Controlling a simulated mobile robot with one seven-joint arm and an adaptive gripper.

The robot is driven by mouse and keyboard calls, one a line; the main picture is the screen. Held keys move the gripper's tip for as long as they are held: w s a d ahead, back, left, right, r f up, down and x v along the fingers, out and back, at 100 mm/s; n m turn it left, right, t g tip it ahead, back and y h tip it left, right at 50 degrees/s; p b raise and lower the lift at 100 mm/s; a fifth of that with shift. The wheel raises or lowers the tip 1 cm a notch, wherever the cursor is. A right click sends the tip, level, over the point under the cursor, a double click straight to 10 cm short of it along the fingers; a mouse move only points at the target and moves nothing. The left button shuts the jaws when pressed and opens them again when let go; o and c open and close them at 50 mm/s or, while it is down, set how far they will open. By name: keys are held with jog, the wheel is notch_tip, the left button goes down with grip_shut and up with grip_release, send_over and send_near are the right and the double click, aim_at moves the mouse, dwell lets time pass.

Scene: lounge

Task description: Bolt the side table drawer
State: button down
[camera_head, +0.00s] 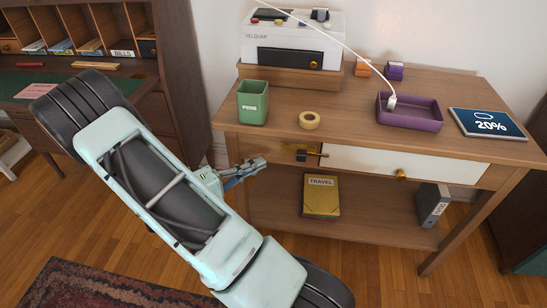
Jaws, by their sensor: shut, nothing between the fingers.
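The wooden side table (371,151) stands at the right, its white-fronted drawer (362,161) under the top. The drawer has a round brass knob (401,175) and looks flush with the table front. A brass bolt (316,153) with a dark block (301,155) sits on the wood at the drawer's left end. Whether its bar engages the drawer is too small to tell. My gripper (263,163) is shut and empty, left of the bolt and apart from it, near the table's left front leg.
The tabletop holds a green pen cup (253,103), tape roll (310,120), purple tray (410,116) with a white cable end, a tablet (487,124) and a white machine (292,40). A yellow travel book (321,197) and dark binder (432,205) stand on the lower shelf. A desk (75,95) is left.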

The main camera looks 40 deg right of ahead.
jog(key=a, duration=0.5)
jog(key=shift+w+p, duration=0.25)
jog(key=shift+p, duration=0.05)
